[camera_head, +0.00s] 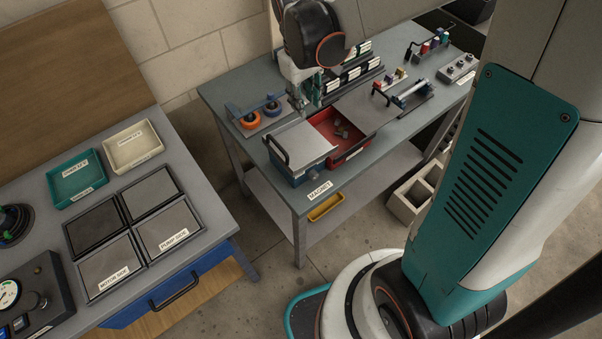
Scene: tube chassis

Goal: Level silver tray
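A silver tray-like plate (303,146) with a black handle at its left end lies over the left part of a red-lined box (345,145) on the grey workbench. It looks slightly tilted, though I cannot tell for certain. A second silver plate (367,109) with a black handle lies over the box's right side. Several small dark pieces lie in the red interior between them. My gripper (299,104) points down just behind the left plate, near the box's back edge. Its fingers are small and partly hidden, so I cannot tell whether they are open or touching anything.
Two orange rings (261,118) on a blue holder stand left of my gripper. A rack of labelled green-and-black boxes (347,76) stands behind the box. A rod fixture (410,94) is to the right. The left bench holds a green tray (76,180) and a cream tray (133,147).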

